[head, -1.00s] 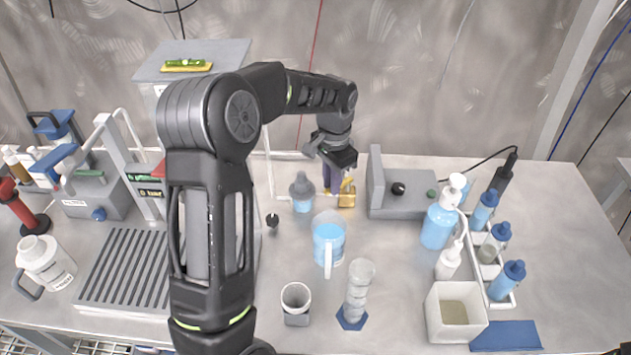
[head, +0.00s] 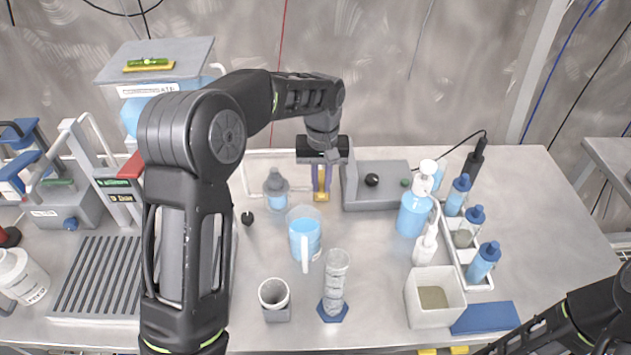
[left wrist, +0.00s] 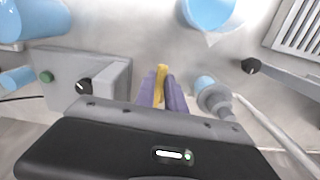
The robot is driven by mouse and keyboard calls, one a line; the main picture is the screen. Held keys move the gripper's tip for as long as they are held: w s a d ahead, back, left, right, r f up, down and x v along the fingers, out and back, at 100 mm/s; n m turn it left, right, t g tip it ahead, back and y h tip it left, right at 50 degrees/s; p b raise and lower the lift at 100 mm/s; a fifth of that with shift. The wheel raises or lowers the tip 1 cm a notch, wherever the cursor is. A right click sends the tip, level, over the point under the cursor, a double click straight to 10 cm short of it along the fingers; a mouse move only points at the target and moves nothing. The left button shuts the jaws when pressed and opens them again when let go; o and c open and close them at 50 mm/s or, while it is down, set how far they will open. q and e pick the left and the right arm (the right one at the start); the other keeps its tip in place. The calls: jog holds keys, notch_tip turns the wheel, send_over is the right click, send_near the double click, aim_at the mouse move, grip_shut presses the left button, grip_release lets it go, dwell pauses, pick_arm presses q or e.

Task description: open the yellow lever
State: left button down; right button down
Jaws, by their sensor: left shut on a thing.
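The yellow lever (head: 321,196) stands near the back of the bench, left of a grey box with a black knob. My left gripper (head: 321,180) points down over it, with its purple fingers closed on either side of it. In the left wrist view the lever (left wrist: 161,83) is a narrow yellow strip between the two purple fingers (left wrist: 161,92). The fingers hide part of the lever, and its lower mount cannot be made out. My right gripper is out of view; only part of my right arm shows at the lower right.
The grey knob box (head: 384,190) is close on the right of the gripper. A blue-filled bottle (head: 276,190) stands close on its left. A blue-filled jug (head: 304,238), a clear cylinder (head: 335,285) and a cup (head: 274,298) stand in front. Several bottles fill the right side.

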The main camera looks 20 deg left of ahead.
aim_at(323, 188)
pick_arm(q)
jog(key=shift+w+d+n, duration=0.15)
jog(key=shift+n, duration=0.25)
jog(key=c, duration=1.4)
grip_release()
notch_tip(323, 188, up, 8)
jog(key=shift+f+b, duration=0.1)
jog(key=shift+b, duration=0.3)
